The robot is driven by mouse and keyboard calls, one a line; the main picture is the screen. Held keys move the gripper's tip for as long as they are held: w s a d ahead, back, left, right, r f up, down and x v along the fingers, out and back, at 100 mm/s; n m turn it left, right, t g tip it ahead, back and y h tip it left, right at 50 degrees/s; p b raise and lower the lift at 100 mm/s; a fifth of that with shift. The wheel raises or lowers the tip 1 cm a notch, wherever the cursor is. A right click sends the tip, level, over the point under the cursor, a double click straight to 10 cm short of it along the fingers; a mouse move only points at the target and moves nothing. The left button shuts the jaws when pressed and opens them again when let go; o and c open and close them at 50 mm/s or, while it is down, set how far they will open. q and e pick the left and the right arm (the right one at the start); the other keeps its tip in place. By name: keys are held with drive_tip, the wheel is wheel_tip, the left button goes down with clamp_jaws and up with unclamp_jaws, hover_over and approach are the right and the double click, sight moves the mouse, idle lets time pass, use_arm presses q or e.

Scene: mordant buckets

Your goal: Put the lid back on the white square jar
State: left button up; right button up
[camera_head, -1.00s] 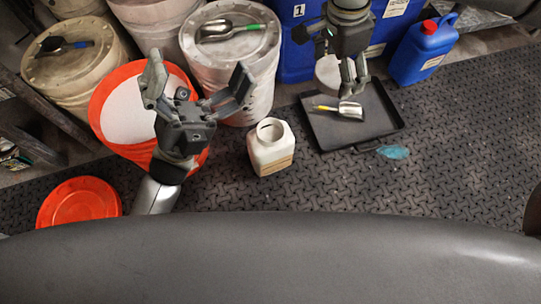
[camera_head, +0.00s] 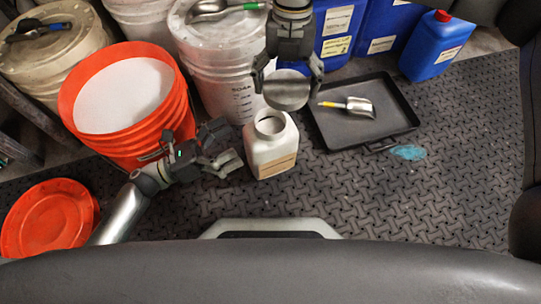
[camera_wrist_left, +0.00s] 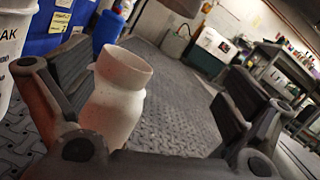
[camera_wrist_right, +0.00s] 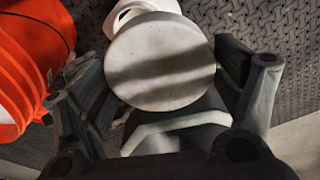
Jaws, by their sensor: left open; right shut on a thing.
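The white square jar (camera_head: 272,150) stands upright and uncapped on the dark patterned floor, its round mouth showing in the head view. The jar also shows between the fingers in the left wrist view (camera_wrist_left: 116,95). My left gripper (camera_head: 232,148) is open, just left of the jar near its upper part; I cannot tell if it touches. My right gripper (camera_head: 287,82) is shut on the round grey-white lid (camera_head: 286,94). It holds the lid above and behind the jar's mouth, apart from it. In the right wrist view the lid (camera_wrist_right: 160,62) covers part of the jar (camera_wrist_right: 135,12).
An orange bucket (camera_head: 172,135) of white powder stands close behind my left gripper. An orange lid (camera_head: 48,222) lies at left. A black tray (camera_head: 395,95) with a scoop (camera_head: 352,106) lies right of the jar. White buckets and blue containers stand behind. The floor in front is clear.

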sight(271, 145)
drive_tip(key=a+f+m+b, duration=0.1)
drive_tip(key=m, duration=0.1)
drive_tip(key=a+f+m+b, duration=0.1)
drive_tip(key=m, duration=0.1)
drive_tip(key=a+f+m+b, duration=0.1)
drive_tip(key=m, duration=0.1)
drive_tip(key=shift+s+f+m+y, duration=0.15)
drive_tip(key=shift+f+m+y, duration=0.15)
drive_tip(key=shift+m, duration=0.1)
use_arm(q)
drive_tip(key=w+a+f+m+g+y, duration=0.1)
drive_tip(key=a+f+m, duration=0.3)
drive_tip(key=f, duration=0.7)
drive_tip(key=shift+y, duration=0.7)
drive_tip(key=shift+d+r, duration=0.1)
drive_tip(key=shift+d, duration=0.05)
drive_tip(key=x, duration=1.2)
drive_tip(key=c, duration=1.3)
use_arm(e)
drive_tip(key=f, duration=0.5)
drive_tip(key=shift+d, duration=0.2)
